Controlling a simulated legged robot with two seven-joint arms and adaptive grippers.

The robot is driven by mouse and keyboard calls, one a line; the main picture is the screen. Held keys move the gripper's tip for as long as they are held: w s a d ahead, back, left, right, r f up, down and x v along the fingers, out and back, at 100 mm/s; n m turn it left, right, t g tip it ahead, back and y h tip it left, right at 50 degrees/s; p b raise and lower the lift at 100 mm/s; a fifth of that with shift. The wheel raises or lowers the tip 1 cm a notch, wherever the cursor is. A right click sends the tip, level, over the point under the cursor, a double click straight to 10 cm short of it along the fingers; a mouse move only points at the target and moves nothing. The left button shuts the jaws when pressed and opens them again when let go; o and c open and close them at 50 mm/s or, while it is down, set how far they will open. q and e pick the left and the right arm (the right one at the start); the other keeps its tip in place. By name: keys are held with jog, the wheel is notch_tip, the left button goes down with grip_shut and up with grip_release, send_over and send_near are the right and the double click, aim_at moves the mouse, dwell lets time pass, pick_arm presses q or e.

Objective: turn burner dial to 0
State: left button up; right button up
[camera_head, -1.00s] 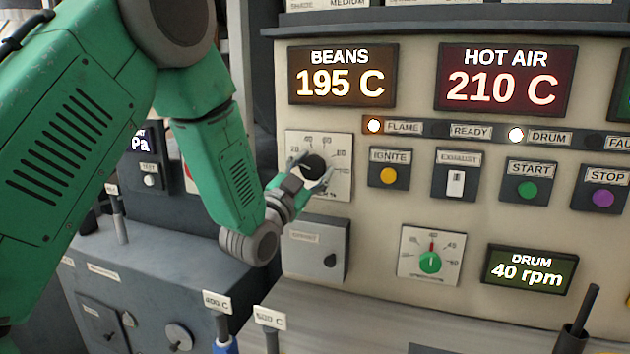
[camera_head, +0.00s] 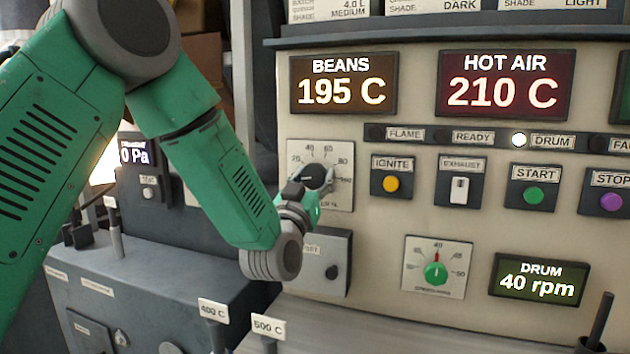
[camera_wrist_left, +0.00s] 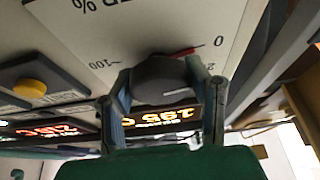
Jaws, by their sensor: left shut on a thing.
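The burner dial (camera_head: 317,176) is a dark knob on a white scale plate (camera_head: 338,153) on the roaster panel, below the BEANS display. My left gripper (camera_head: 304,190) is at the dial and partly covers it. In the left wrist view the dial (camera_wrist_left: 162,80) sits between the two fingers of my left gripper (camera_wrist_left: 163,100), which is shut on it. My right gripper is in neither view.
The ignite button (camera_head: 391,183), exhaust switch (camera_head: 459,190) and start button (camera_head: 533,196) are right of the dial. A grey box with a small knob (camera_head: 331,271) is just below. The FLAME lamp (camera_head: 375,133) is dark; the DRUM lamp (camera_head: 519,139) is lit.

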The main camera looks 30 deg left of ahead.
pick_arm(q)
jog(key=shift+f, duration=0.35)
jog(key=o, duration=1.2)
jog(key=shift+r, duration=0.1)
jog(key=shift+s, duration=0.25)
jog(key=s+d, duration=0.1)
jog(key=s, duration=0.3)
jog(key=s+d, duration=0.1)
jog(key=s, duration=0.3)
jog(key=s+d, duration=0.1)
jog(key=s, duration=0.3)
jog(key=shift+f, duration=0.25)
